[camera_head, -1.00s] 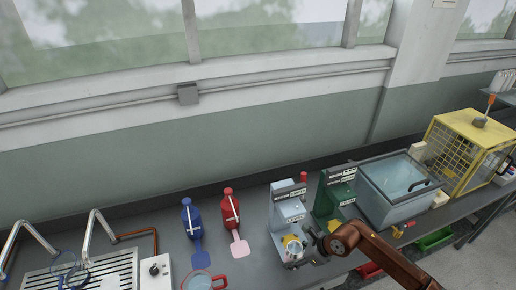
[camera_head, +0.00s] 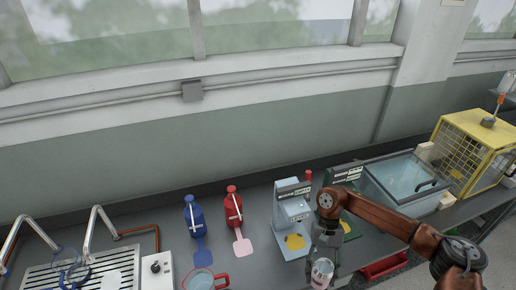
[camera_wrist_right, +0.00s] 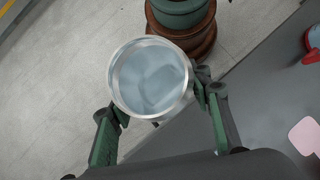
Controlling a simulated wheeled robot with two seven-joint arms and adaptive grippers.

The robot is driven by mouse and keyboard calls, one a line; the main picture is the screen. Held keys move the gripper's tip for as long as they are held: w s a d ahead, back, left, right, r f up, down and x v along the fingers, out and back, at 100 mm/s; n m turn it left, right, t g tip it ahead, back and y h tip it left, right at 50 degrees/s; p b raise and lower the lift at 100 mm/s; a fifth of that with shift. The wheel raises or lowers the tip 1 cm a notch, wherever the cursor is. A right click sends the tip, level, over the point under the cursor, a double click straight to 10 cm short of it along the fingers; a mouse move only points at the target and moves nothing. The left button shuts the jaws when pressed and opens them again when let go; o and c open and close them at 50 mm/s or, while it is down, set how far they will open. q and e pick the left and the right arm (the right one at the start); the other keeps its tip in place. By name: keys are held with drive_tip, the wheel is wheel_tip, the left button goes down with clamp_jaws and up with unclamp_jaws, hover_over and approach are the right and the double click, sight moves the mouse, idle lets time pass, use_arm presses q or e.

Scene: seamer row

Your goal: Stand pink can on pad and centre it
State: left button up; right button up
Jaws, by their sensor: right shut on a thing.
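My right gripper (camera_head: 324,252) is shut on an open-topped can (camera_head: 322,273), which looks pale with pinkish marks and is taken as the pink can. It is held at the counter's front edge. In the right wrist view the can (camera_wrist_right: 150,78) sits between the two fingers (camera_wrist_right: 162,118), its metal rim and grey inside facing the camera. A yellow pad (camera_head: 295,241) lies bare on the base of the light blue seamer (camera_head: 291,208), behind and left of the can. A second yellow pad (camera_head: 346,227) shows partly at the green seamer (camera_head: 345,178), mostly behind my arm. My left gripper is out of view.
Blue (camera_head: 194,216) and red (camera_head: 233,207) bottles stand left of the seamers, with a blue mat (camera_head: 203,254) and pink mat (camera_head: 243,246) before them. A red-handled jug (camera_head: 203,281) is at the front. A glass-lidded tank (camera_head: 402,182) and yellow cage (camera_head: 474,150) stand right.

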drive_tip(key=shift+s+d+r+n+h, duration=0.15)
drive_tip(key=shift+d+r+n+h, duration=0.15)
drive_tip(key=shift+r+n, duration=0.2)
drive_tip(key=shift+s+d+r+n+h, duration=0.1)
drive_tip(key=shift+d+r+n+h, duration=0.15)
drive_tip(key=shift+r+n, duration=0.25)
drive_tip(key=shift+f, duration=0.15)
